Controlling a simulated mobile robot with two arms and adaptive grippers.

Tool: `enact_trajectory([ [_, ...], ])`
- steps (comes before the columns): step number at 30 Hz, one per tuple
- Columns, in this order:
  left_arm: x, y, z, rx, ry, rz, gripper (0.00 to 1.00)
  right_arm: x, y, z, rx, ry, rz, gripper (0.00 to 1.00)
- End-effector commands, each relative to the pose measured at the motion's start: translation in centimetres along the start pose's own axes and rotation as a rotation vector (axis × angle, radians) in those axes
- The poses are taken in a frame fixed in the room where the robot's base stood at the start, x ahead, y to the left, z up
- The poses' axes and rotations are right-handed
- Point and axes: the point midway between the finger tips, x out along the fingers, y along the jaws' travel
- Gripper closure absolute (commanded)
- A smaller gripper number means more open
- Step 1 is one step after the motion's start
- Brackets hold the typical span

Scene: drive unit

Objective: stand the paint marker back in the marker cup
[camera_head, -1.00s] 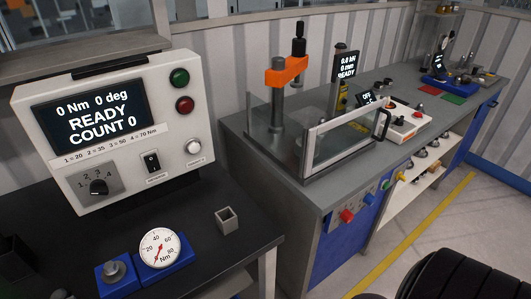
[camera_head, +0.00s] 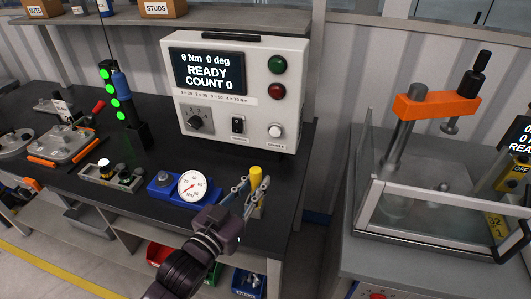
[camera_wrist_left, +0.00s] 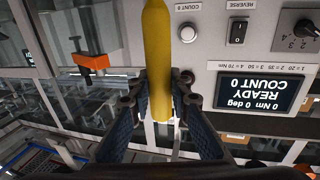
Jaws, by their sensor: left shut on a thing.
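My left gripper (camera_head: 250,191) is shut on the yellow paint marker (camera_head: 257,176) and holds it roughly upright at the right end of the black bench, right of the dial gauge. In the left wrist view the marker (camera_wrist_left: 160,60) sits between the two fingers (camera_wrist_left: 160,105), with the upside-down control box behind it. My right gripper is not in view.
The white control box (camera_head: 245,90) stands close behind the gripper. The dial gauge (camera_head: 192,186) on its blue base is just left of it. A fixture with green lights (camera_head: 125,110) stands further left. The press with an orange arm (camera_head: 437,105) is on the right bench, across a gap.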

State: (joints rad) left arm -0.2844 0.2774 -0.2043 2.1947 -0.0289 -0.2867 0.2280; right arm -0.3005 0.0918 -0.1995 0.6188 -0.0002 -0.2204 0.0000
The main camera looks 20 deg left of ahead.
Motion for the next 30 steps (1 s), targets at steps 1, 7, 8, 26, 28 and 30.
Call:
enact_trajectory([
  [1, 1.4, -0.8, -1.0, 0.013, 0.001, 0.027, 1.00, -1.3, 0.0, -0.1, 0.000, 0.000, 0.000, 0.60],
  [7, 4.5, -3.4, -1.6, 0.005, -0.001, 0.074, 1.00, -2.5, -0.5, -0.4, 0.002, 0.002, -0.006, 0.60],
  [8, 4.7, -3.6, -1.6, 0.003, -0.001, 0.076, 1.00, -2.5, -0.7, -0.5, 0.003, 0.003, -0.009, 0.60],
  [26, 5.1, -4.0, 3.3, -0.001, 0.001, 0.079, 1.00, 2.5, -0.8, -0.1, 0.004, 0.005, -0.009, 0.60],
  [28, 5.1, -4.0, 3.4, -0.001, 0.001, 0.079, 1.00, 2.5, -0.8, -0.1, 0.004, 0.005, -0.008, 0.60],
  [30, 5.1, -4.0, 3.3, -0.001, 0.001, 0.079, 1.00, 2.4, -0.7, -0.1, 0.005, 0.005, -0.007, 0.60],
])
